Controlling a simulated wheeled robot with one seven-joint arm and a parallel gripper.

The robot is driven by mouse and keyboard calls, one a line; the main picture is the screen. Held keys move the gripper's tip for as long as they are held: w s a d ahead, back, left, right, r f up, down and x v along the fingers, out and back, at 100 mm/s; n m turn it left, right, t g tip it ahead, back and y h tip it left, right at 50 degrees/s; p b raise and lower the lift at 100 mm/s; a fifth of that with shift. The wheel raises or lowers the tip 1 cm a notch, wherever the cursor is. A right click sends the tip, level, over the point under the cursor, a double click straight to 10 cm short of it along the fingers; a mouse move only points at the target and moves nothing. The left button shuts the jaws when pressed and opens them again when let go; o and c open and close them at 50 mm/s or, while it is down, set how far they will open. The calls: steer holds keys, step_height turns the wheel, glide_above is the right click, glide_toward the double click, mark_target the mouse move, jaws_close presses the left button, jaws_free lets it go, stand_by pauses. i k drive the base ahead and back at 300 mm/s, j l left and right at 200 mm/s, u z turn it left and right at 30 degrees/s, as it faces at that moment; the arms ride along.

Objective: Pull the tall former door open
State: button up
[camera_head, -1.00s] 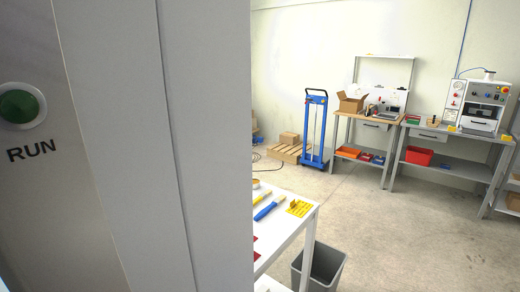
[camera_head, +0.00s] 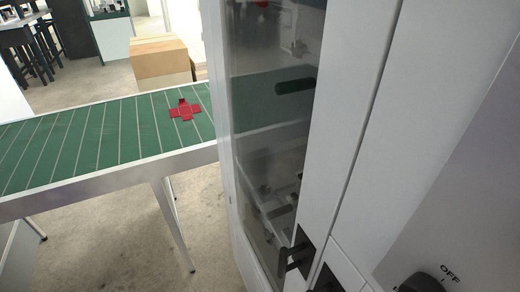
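The former's white cabinet fills the right half of the view, close to me. Its tall door has a dark see-through pane (camera_head: 262,120) in a white frame (camera_head: 222,130). The door looks shut, though its far edge is hard to judge. A black handle (camera_head: 292,258) sticks out near the bottom of the pane, beside the white panel. Part of a second black fitting (camera_head: 326,280) shows just below it, cut off by the frame. Dark mechanism parts show behind or in the pane. My gripper is not in view.
A green slatted conveyor (camera_head: 90,145) with a red cross-shaped blank (camera_head: 185,110) runs up to the cabinet from the left. A cardboard box (camera_head: 160,62) stands on the floor behind it. A black OFF knob (camera_head: 422,282) is at lower right. Bare floor shows below the conveyor.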

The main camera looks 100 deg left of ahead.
mark_target(359, 35)
steer(key=u, duration=2.15)
